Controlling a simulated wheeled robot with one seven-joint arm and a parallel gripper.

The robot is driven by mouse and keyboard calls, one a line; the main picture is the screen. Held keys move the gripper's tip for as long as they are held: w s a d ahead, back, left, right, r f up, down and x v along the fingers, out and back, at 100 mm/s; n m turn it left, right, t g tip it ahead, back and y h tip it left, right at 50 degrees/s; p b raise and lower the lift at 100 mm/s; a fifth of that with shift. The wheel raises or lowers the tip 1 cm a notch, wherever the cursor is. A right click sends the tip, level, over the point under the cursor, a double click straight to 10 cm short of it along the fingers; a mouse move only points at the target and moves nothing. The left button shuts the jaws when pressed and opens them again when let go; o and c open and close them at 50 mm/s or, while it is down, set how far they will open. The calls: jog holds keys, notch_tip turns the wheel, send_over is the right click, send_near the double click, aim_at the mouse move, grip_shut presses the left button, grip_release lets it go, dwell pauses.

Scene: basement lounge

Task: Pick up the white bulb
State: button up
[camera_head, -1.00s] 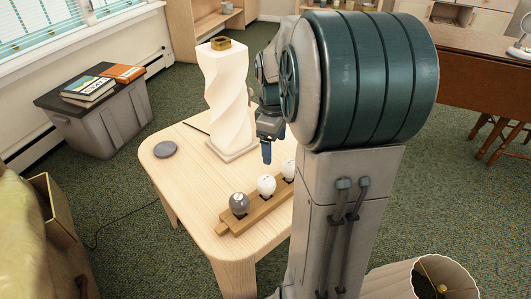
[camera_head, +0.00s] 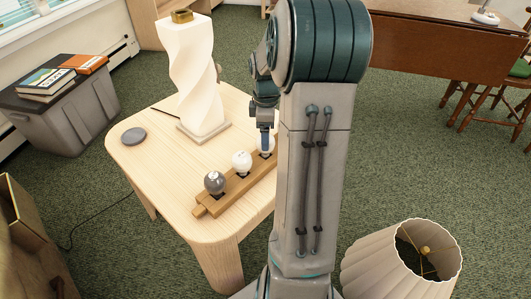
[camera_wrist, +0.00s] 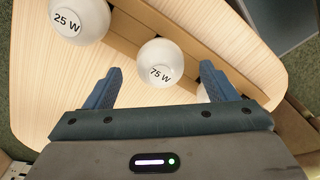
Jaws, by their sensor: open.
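In the head view, a dark grey bulb (camera_head: 214,182), a white bulb (camera_head: 241,161) and another white bulb (camera_head: 266,146) stand in a row in a wooden holder (camera_head: 222,204). My gripper (camera_head: 265,136) is at the far white bulb, overlapping it in the picture. In the wrist view my open gripper (camera_wrist: 161,70) has a white bulb marked 75 W (camera_wrist: 160,62) between its fingertips; contact cannot be told. A white bulb marked 25 W (camera_wrist: 78,20) is at upper left.
The holder sits on a light wooden table (camera_head: 150,160). A tall white twisted lamp base (camera_head: 190,75) stands behind the bulbs, and a dark round disc (camera_head: 134,136) lies at left. A pleated lampshade (camera_head: 375,262) is at lower right. My arm hides the table's right side.

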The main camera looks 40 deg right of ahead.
jog(key=f+b, duration=0.1)
jog(key=f, duration=0.1)
jog(key=f+b, duration=0.1)
jog(key=f, duration=0.2)
jog(key=shift+w+a+f+b, duration=0.1)
jog(key=shift+w+a+b, duration=0.1)
jog(key=shift+b, duration=0.15)
jog(key=c, duration=1)
